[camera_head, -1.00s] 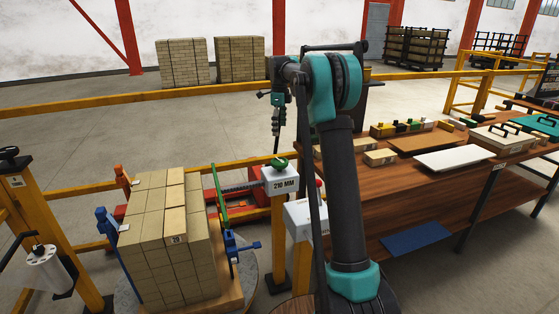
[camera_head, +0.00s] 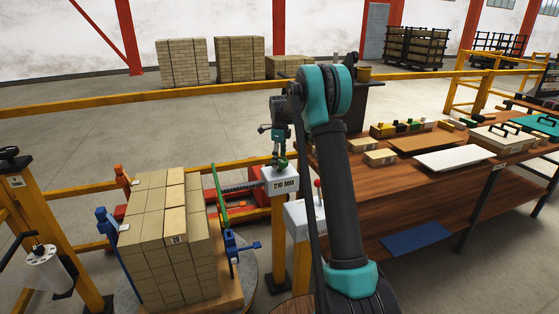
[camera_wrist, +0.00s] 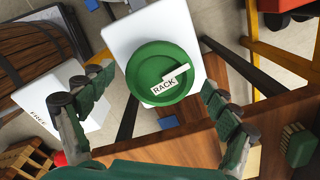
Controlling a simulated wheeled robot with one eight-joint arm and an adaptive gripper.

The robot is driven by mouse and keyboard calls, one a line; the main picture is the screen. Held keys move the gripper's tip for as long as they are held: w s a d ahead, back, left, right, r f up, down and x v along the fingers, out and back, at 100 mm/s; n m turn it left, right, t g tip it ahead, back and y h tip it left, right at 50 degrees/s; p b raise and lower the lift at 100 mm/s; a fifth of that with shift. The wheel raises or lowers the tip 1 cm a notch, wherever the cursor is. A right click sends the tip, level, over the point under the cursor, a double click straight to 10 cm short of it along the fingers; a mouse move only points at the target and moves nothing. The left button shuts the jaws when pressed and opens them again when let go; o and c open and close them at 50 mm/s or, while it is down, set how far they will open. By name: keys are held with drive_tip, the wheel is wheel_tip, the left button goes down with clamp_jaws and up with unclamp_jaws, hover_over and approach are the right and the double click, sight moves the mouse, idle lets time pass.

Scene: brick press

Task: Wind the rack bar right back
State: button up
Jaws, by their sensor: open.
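A round green knob marked RACK (camera_wrist: 165,72) sits on top of a white box reading 210 MM (camera_head: 283,182). The dark rack bar (camera_head: 243,187) runs left from this box towards an upright green bar (camera_head: 219,194) beside the brick stack (camera_head: 165,238). My gripper (camera_head: 279,162) is just above the knob, pointing down, and partly hides it in the head view. In the wrist view my gripper (camera_wrist: 158,90) is open, with one finger on each side of the knob and gaps between; contact is not visible.
A second white box with a red-topped lever (camera_head: 318,186) stands to the right; its plate shows FREE in the wrist view (camera_wrist: 42,114). The wooden bench (camera_head: 400,205) lies right of my arm. A yellow rail (camera_head: 165,187) passes behind the stack.

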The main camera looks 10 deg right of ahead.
drive_tip(key=shift+c, duration=0.6)
drive_tip(key=c, duration=1)
drive_tip(key=shift+c, duration=0.2)
